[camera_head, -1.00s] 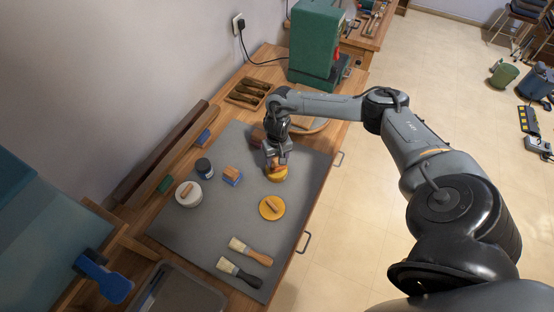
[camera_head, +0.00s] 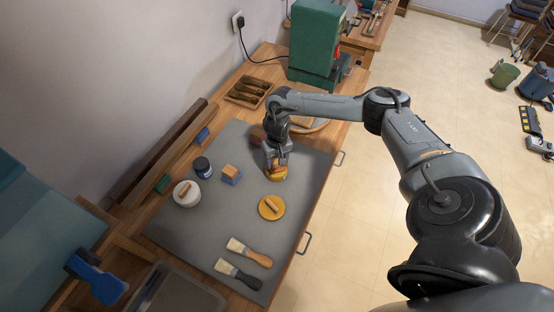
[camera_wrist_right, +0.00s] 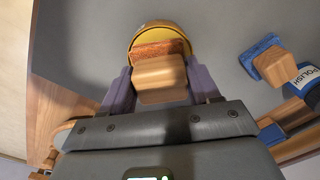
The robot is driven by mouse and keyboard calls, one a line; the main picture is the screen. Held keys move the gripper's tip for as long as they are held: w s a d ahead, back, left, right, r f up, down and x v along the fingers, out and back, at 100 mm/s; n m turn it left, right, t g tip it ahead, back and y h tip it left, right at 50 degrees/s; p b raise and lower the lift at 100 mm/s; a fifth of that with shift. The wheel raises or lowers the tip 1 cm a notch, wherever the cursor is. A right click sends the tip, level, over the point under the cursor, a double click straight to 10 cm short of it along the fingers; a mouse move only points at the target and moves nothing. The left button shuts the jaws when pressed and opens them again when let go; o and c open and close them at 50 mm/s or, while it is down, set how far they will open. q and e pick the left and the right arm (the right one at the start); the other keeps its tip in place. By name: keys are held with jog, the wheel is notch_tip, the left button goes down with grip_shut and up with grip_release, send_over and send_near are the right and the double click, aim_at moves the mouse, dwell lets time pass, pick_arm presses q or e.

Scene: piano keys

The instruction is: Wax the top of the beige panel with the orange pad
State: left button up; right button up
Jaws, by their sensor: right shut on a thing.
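My right gripper (camera_head: 277,163) is shut on the wooden handle of the orange pad. In the right wrist view the handle (camera_wrist_right: 160,80) sits between the two fingers, with the orange pad (camera_wrist_right: 160,48) at its far end. The pad is at the yellow round tin (camera_wrist_right: 158,30), which it partly covers. The tin (camera_head: 277,176) stands on the grey mat under the gripper in the head view. Whether the pad touches the wax is hard to tell. I cannot clearly pick out the beige panel. My left gripper is not in view.
On the grey mat (camera_head: 215,225) are a blue pad with a wooden block (camera_head: 231,176), a dark polish jar (camera_head: 202,166), a white round piece (camera_head: 187,194), a yellow disc (camera_head: 271,208) and two brushes (camera_head: 250,252). A green machine (camera_head: 316,45) stands at the back.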

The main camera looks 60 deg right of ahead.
aim_at(277, 159)
jog(key=shift+f, duration=0.45)
dwell(0.5)
dwell(0.6)
dwell(0.7)
jog(key=shift+f+p, duration=0.1)
jog(key=shift+p, duration=0.25)
dwell(0.3)
dwell(0.8)
notch_tip(277, 159, up, 3)
jog(key=p, duration=0.4)
jog(key=shift+r, duration=0.2)
jog(key=shift+r+p, duration=1.85)
jog(key=shift+p, duration=0.8)
